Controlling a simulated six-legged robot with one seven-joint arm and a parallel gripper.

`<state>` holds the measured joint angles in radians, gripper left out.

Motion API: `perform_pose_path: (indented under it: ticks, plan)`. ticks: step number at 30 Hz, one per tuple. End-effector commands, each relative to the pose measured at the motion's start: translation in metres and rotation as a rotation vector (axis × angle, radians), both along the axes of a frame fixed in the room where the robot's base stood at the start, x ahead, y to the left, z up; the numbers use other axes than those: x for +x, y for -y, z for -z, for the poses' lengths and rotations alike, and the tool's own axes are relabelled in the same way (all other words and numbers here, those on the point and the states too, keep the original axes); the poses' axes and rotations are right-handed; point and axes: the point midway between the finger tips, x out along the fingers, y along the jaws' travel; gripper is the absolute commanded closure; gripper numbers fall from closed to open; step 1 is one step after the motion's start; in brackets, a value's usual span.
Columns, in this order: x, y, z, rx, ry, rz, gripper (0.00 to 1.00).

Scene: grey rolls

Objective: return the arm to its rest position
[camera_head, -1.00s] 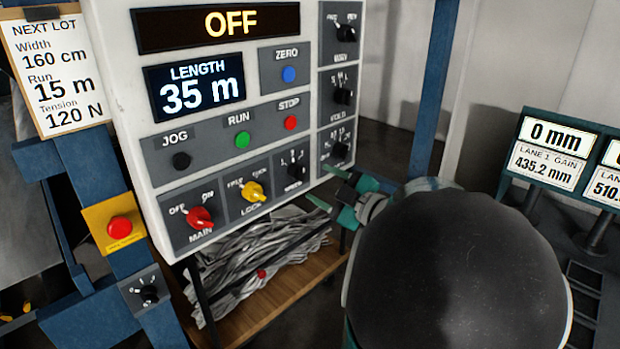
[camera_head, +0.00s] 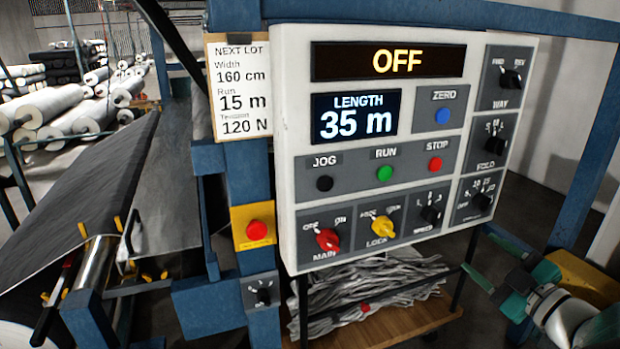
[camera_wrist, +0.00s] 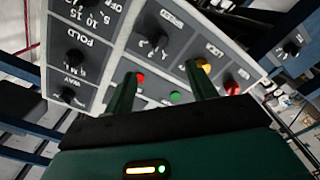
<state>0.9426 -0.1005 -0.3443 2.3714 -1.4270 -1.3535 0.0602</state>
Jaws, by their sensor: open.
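My gripper (camera_head: 500,268) is at the lower right in the head view, green-fingered, with its fingers apart and nothing between them. It is to the right of the lower part of the white control panel (camera_head: 290,150) and apart from it in that view. In the wrist view my gripper (camera_wrist: 160,92) shows two green fingers spread in front of the panel (camera_wrist: 120,55), which appears turned over. The panel's display reads OFF and its length window (camera_head: 355,117) reads 35 m. Most of my arm is outside the head view.
A blue post (camera_head: 262,310) carries a red button on a yellow plate (camera_head: 253,228) and a small knob (camera_head: 263,293). A shelf (camera_head: 400,328) with grey scraps is below the panel. Grey cloth (camera_head: 75,190) and several rolls (camera_head: 60,105) are at left. Another blue post (camera_head: 590,140) stands at right.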

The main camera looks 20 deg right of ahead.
Motion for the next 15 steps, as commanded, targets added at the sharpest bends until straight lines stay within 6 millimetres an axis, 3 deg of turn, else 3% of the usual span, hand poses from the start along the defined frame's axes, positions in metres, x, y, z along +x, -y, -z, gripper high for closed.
perform_pose_path:
  ticks: [5,10,15]
  plan:
    - [0.011,-0.001,-0.005,-0.006,-0.003,0.033,0.44]
    - [0.047,-0.004,-0.021,0.004,-0.019,0.174,0.44]
    - [0.076,-0.022,-0.033,0.092,-0.064,0.346,0.44]
